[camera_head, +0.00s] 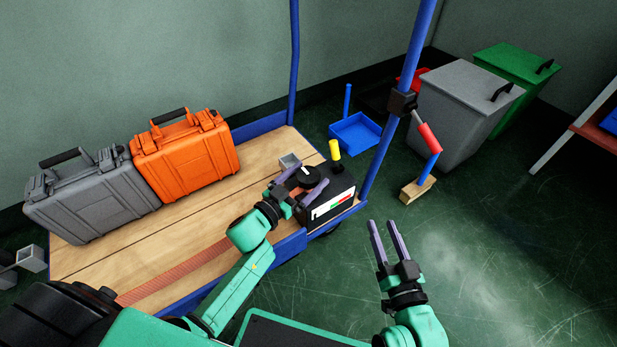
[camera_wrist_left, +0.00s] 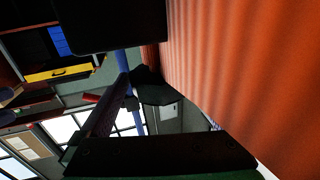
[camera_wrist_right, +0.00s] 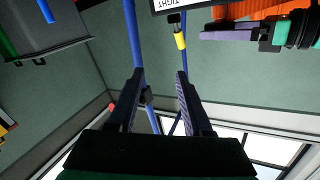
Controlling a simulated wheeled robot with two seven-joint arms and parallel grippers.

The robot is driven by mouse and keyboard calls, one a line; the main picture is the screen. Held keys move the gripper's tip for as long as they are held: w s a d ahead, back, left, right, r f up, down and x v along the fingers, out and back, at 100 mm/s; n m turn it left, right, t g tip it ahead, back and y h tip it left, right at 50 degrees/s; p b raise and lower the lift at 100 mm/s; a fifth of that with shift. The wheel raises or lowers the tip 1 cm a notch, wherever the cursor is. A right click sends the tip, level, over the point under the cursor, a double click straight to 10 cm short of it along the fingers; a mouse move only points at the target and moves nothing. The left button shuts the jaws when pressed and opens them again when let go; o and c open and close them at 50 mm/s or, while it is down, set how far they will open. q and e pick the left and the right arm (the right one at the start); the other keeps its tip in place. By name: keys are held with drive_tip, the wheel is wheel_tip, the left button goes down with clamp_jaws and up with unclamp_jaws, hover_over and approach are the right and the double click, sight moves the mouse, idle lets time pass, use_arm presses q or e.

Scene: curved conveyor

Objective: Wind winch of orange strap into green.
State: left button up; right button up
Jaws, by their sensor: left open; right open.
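The winch (camera_head: 340,190) is a black box on the front right corner of the wooden cart, with a red, green and white gauge (camera_head: 329,206) and a yellow handle (camera_head: 335,150) standing up. The gauge's pointer is too small to read. The orange strap (camera_head: 175,274) runs along the cart's deck towards the winch and fills the right of the left wrist view (camera_wrist_left: 250,80). My left gripper (camera_head: 306,176) is open over the winch's left side, beside the handle. My right gripper (camera_head: 382,222) is open and empty, right of the winch and clear of the cart. The handle shows in the right wrist view (camera_wrist_right: 180,40).
A grey case (camera_head: 92,195) and an orange case (camera_head: 185,155) stand at the back of the deck. A blue tray (camera_head: 355,135) and grey bin (camera_head: 465,110) stand beyond.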

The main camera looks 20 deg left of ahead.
use_arm(q)
drive_tip(key=shift+w+d, duration=0.15)
drive_tip(key=shift+w, duration=0.15)
drive_tip(key=c, duration=1.3)
drive_tip(key=shift+o, duration=0.3)
use_arm(e)
drive_tip(key=r, duration=0.1)
drive_tip(key=w+r+t, duration=0.1)
drive_tip(key=shift+w+d+r, duration=0.1)
drive_tip(key=shift+w+r, duration=0.05)
drive_tip(key=shift+r, duration=0.15)
